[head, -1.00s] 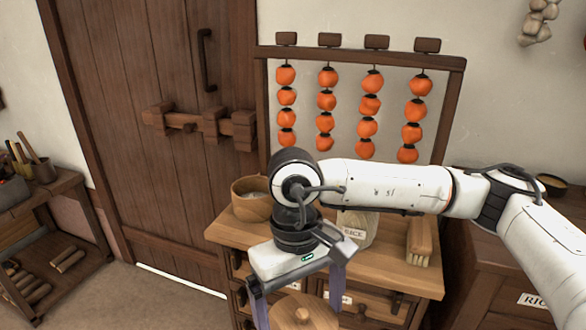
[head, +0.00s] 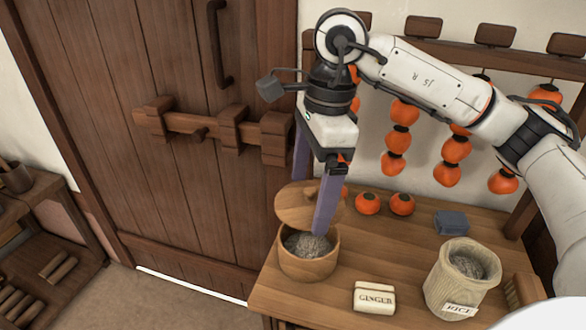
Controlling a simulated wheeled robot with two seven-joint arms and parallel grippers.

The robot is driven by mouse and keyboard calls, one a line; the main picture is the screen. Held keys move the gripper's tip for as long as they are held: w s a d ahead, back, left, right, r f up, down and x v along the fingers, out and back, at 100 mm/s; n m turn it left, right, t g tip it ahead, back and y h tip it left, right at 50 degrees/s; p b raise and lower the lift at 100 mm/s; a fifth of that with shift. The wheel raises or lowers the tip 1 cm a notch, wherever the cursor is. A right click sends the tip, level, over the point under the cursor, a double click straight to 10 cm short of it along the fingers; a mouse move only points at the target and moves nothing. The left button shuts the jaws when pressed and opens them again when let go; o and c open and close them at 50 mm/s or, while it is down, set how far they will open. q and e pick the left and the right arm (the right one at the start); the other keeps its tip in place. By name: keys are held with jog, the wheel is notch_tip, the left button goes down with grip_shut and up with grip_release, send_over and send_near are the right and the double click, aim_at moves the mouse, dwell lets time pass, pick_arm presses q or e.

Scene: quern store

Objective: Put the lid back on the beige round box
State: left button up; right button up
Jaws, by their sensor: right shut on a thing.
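The beige round box (head: 308,265) stands open on the wooden cabinet top, with grey grainy contents showing inside. My right gripper (head: 314,195) is shut on the knob of the round wooden lid (head: 290,207). The lid is held above the back part of the box opening and leaves the front part uncovered. One purple finger crosses in front of the lid and hides part of it. I cannot tell whether the lid touches the rim. My left gripper is not in view.
On the cabinet top (head: 310,300) are a ginger-labelled block (head: 374,298), a rice sack (head: 455,285), a grey block (head: 451,222), a brush (head: 512,295) and two loose persimmons (head: 368,204). Persimmon strings hang behind my arm. A wooden door (head: 110,110) stands at left.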

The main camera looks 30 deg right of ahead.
jog(key=shift+s+f, duration=0.15)
jog(key=shift+f, duration=0.05)
jog(key=shift+s+f+b, duration=0.1)
jog(key=shift+f+b, duration=0.5)
jog(key=shift+b, duration=0.05)
notch_tip(320, 180, down, 4)
jog(key=b, duration=0.3)
jog(key=shift+f, duration=0.25)
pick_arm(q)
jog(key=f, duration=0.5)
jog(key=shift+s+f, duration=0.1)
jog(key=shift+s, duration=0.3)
pick_arm(e)
jog(key=shift+f, duration=0.1)
pick_arm(q)
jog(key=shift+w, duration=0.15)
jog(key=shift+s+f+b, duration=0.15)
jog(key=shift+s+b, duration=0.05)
jog(key=shift+b, duration=0.2)
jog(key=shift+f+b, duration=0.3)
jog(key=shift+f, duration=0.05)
pick_arm(e)
jog(key=shift+f, duration=0.15)
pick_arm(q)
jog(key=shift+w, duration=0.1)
pick_arm(e)
jog(key=o, duration=0.7)
